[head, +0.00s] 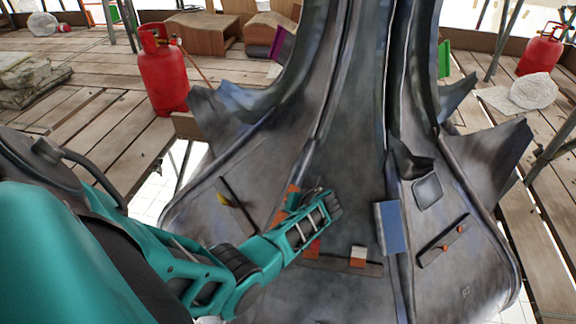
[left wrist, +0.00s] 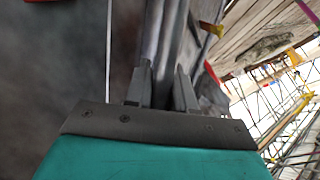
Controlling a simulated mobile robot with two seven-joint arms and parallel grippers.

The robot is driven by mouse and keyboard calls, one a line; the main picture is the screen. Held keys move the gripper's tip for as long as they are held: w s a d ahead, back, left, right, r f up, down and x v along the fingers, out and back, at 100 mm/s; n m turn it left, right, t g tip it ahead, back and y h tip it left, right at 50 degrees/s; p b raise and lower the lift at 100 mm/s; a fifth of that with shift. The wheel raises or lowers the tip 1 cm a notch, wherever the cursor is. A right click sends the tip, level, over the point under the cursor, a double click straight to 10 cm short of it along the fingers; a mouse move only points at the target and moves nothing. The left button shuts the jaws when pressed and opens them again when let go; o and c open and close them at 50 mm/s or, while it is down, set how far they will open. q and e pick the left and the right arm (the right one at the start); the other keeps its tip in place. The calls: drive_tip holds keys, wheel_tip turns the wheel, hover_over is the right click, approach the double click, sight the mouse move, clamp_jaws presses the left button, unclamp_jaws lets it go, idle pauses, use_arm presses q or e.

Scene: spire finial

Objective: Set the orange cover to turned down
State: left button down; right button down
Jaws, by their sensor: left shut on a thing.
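The orange cover (head: 284,207) shows only in part in the head view, as a slanted orange strip behind my left gripper. My left gripper (head: 322,207) reaches in from the left, low over the dark metal face of the spire. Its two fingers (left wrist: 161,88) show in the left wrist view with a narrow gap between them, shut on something. The gripper hides most of the held part, and no orange shows between the fingers in the left wrist view. How far the cover is turned cannot be seen. My right gripper is in neither view.
A blue plate (head: 391,228) stands right of my gripper. A small orange-and-white block (head: 358,256) sits on a dark strip below it. A bar with orange knobs (head: 444,241) lies farther right. Red gas bottles (head: 163,70) stand on the plank deck around the spire.

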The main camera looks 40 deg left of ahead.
use_arm(q)
drive_tip(key=shift+w+d+f+n+g+y+b, duration=0.4)
drive_tip(key=shift+n+g+y, duration=0.1)
drive_tip(key=shift+y, duration=0.3)
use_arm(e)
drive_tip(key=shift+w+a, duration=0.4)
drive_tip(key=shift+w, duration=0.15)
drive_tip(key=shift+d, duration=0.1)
use_arm(q)
drive_tip(key=shift+f, duration=0.1)
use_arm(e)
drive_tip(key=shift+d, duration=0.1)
use_arm(q)
drive_tip(key=c, duration=1.1)
unclamp_jaws()
drive_tip(key=shift+a, duration=0.1)
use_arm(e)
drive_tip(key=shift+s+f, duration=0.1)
use_arm(q)
drive_tip(key=shift+o, duration=0.2)
